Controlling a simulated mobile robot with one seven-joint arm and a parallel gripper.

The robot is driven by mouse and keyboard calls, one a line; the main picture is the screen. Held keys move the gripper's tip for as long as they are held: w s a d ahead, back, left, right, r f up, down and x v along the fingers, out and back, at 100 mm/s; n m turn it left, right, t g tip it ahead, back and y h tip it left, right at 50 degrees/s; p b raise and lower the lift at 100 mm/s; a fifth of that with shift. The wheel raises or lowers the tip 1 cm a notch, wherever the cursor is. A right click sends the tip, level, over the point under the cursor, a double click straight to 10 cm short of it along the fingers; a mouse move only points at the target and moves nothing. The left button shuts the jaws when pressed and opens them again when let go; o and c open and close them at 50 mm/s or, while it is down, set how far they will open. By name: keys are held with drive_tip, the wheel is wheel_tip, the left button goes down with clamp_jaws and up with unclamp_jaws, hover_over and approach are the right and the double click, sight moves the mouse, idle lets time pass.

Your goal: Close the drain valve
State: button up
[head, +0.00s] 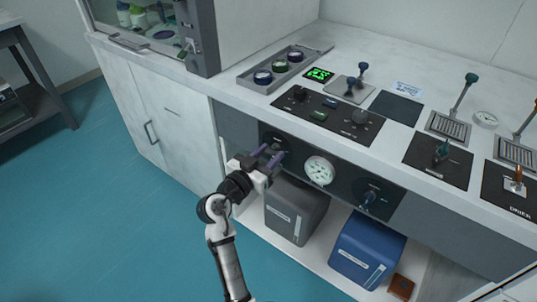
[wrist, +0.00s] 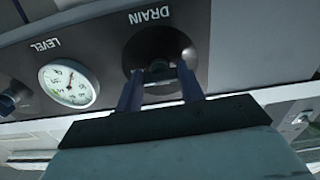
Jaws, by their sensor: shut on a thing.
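The drain valve is a dark round plate with a knob on the dark front panel, marked DRAIN; it shows in the wrist view (wrist: 158,46) and, partly hidden by my fingers, in the head view (head: 276,141). My gripper (head: 270,157) reaches the panel's left end from the front. In the wrist view my gripper (wrist: 161,74) has its two purple-blue fingers on either side of the valve's knob, shut on it. The knob is mostly hidden between the fingers, so its turn angle cannot be told.
A white round level gauge (head: 320,170) sits right of the drain valve, then a second knob (head: 369,197). A grey box (head: 296,212) and a blue box (head: 367,250) stand on the shelf below. The counter edge overhangs above. Open teal floor lies left.

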drive_tip(key=n+p, duration=0.1)
drive_tip(key=n, duration=0.3)
drive_tip(key=shift+r, duration=0.1)
drive_tip(key=n+p, duration=0.2)
drive_tip(key=n, duration=0.3)
drive_tip(key=shift+p, duration=0.35)
drive_tip(key=n+p, duration=0.3)
drive_tip(key=n, duration=0.2)
drive_tip(key=shift+p, duration=0.3)
drive_tip(key=shift+n+p, duration=1.1)
drive_tip(key=shift+n, duration=0.6)
drive_tip(key=o, duration=1)
